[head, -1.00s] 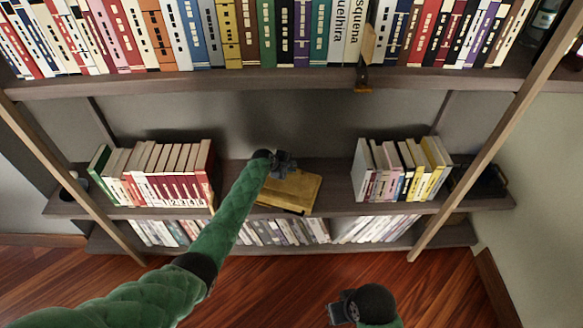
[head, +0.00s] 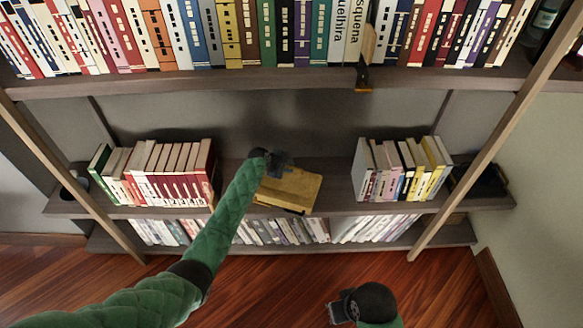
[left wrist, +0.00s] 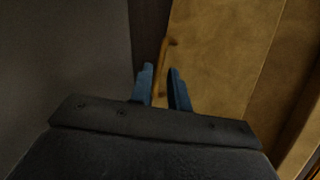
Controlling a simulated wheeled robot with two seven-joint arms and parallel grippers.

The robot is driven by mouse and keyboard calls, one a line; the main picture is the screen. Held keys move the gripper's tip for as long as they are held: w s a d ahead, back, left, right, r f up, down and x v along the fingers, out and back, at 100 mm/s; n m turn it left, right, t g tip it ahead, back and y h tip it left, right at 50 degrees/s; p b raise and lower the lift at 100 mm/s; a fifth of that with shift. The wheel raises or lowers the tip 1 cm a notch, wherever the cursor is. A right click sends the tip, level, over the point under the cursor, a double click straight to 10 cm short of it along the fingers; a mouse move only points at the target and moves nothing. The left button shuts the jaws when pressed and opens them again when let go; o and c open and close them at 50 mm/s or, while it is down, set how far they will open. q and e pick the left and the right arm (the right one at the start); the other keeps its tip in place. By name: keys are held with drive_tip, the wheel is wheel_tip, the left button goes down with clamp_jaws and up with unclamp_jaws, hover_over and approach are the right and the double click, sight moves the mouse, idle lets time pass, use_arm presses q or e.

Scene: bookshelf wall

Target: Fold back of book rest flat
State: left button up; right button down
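The book rest (head: 292,188) is a tan wooden panel on the middle shelf, in the gap between two rows of books. It looks low and nearly flat from the head view; the exact angle of its back is hard to tell. My left gripper (head: 282,160) is at its rear left corner. In the left wrist view the tan panel (left wrist: 215,50) fills the upper right, and a thin curved tan piece (left wrist: 164,60) shows between and beyond the fingers of the left gripper (left wrist: 161,80), which are apart. My right gripper (head: 336,312) hangs low over the floor; its fingers are unclear.
Books (head: 165,172) stand left of the book rest and more books (head: 402,168) stand to the right. A full upper shelf (head: 250,80) overhangs the back. Slanted wooden posts (head: 485,150) flank the shelves.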

use_arm(q)
drive_tip(key=v, duration=0.5)
drive_tip(key=shift+r, duration=0.1)
idle(0.3)
